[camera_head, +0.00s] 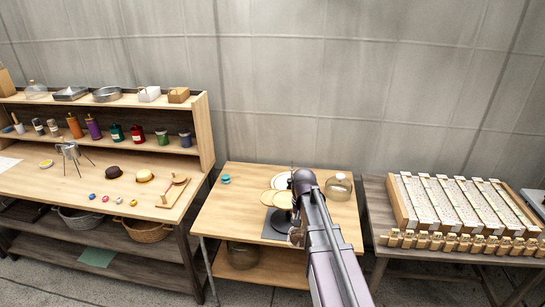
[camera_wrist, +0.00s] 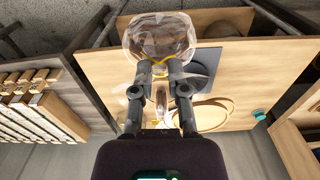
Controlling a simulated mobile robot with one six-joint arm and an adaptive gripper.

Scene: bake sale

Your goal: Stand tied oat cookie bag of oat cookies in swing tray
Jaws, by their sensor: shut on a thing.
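My gripper (camera_wrist: 160,80) is shut on the neck of a clear bag (camera_wrist: 158,36) with a yellow tie (camera_wrist: 160,66). In the wrist view the bag's full body spreads beyond the fingertips; its contents are hard to make out. In the head view the bag (camera_head: 295,236) is mostly hidden by my arm, above the front of the middle table. What looks like the swing tray has round wooden plates (camera_head: 284,199) and a dark round base, partly hidden behind my arm. Its plates (camera_wrist: 212,114) and base (camera_wrist: 203,70) also show in the wrist view, beside the bag.
The middle table (camera_head: 235,205) has a grey mat, a glass jar (camera_head: 338,186) at right and a small teal thing (camera_head: 226,179) at left. A shelf bench with bottles stands left. A side table with a large wooden tray (camera_head: 403,215) and several small jars stands right.

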